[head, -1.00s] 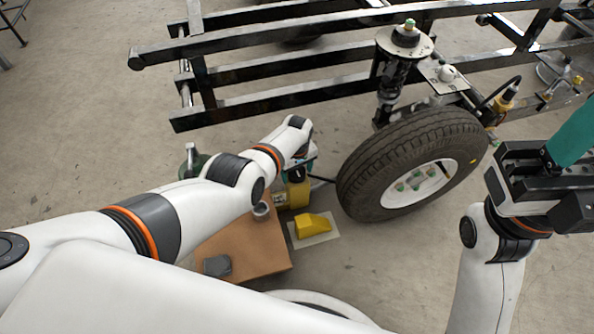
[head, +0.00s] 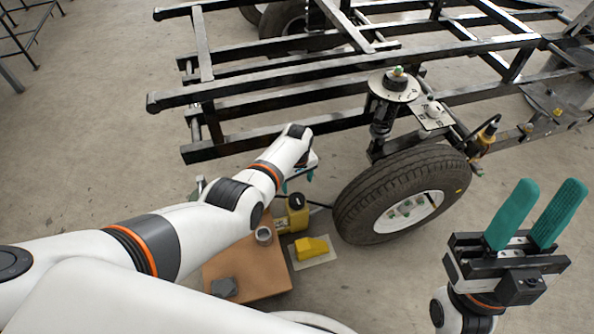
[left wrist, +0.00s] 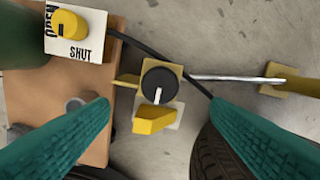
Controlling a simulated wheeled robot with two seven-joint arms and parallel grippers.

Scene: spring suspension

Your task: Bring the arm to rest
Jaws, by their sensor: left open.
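My left arm reaches from the left over a brown board (head: 212,268). Its gripper (head: 298,182) is small and partly hidden in the head view, near the yellow bottle-like unit (head: 297,214). In the left wrist view my left gripper (left wrist: 160,112) is open and empty, its teal fingers wide apart. Beyond the fingers are a black knob (left wrist: 159,84) with a white mark, a yellow wedge (left wrist: 154,120) and a yellow dial on a white plate marked SHUT (left wrist: 80,53). My right gripper (head: 548,184) is raised at the right, its teal fingers apart with nothing between them.
A black tyre (head: 362,205) stands right of the board, under a black frame (head: 250,92) with a suspension strut (head: 381,115). A grey cup (head: 264,235) and a dark grey block (head: 224,287) are on the board.

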